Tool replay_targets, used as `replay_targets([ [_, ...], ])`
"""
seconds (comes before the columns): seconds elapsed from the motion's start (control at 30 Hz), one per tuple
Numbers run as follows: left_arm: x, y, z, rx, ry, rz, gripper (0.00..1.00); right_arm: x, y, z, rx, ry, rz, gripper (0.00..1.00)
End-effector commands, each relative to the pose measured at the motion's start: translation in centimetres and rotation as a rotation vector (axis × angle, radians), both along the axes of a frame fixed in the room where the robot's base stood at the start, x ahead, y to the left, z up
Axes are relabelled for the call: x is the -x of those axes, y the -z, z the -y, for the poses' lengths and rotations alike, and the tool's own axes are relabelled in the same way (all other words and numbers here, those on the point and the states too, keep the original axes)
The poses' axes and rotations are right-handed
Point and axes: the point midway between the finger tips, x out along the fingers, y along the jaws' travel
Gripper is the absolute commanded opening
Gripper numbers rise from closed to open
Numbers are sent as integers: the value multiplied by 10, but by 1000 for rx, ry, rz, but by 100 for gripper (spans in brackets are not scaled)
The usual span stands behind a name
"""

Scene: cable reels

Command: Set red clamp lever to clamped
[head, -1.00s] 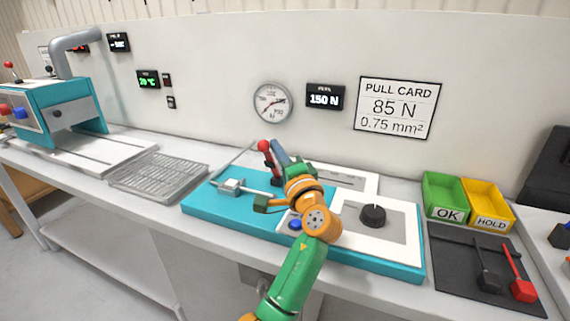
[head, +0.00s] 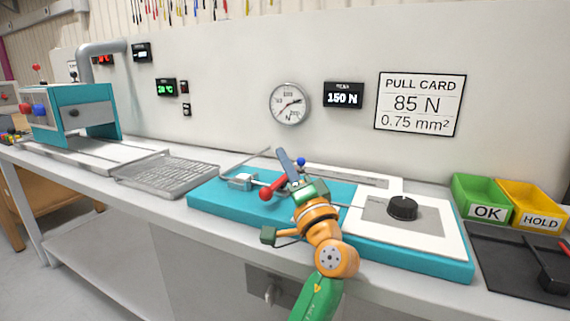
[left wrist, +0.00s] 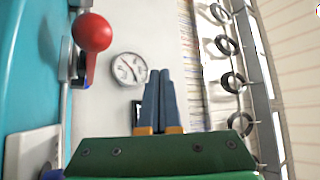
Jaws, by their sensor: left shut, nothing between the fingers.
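The red clamp lever (head: 277,187) is on the teal pull-test base (head: 225,210), beside the metal clamp block. In the head view it leans low toward the front left, with its round red knob at the lower end. In the left wrist view the red lever (left wrist: 92,36) shows at the upper left, to the left of the fingers and apart from them in the picture. My left gripper (head: 282,153) is shut and empty, its blue-grey fingers pointing up behind the lever; the closed fingers also show in the left wrist view (left wrist: 161,92). My right gripper is out of view.
A black dial (head: 403,208) sits on the white panel to the right. A wire tray (head: 165,175) lies to the left. The green OK bin (head: 481,197) and yellow HOLD bin (head: 533,205) stand at the right. The wall gauge (head: 289,104) is behind.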

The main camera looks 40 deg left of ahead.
Motion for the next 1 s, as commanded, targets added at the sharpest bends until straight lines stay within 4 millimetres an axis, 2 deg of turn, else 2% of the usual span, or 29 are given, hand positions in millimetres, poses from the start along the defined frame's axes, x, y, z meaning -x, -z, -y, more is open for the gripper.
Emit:
replay_targets([
  [0.4,1,1,2,0,1,-1,0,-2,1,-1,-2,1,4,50],
  [0.73,23,25,45,1,4,-1,0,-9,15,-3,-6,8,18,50],
  [1.0,31,29,58,1,0,-1,0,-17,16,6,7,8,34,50],
])
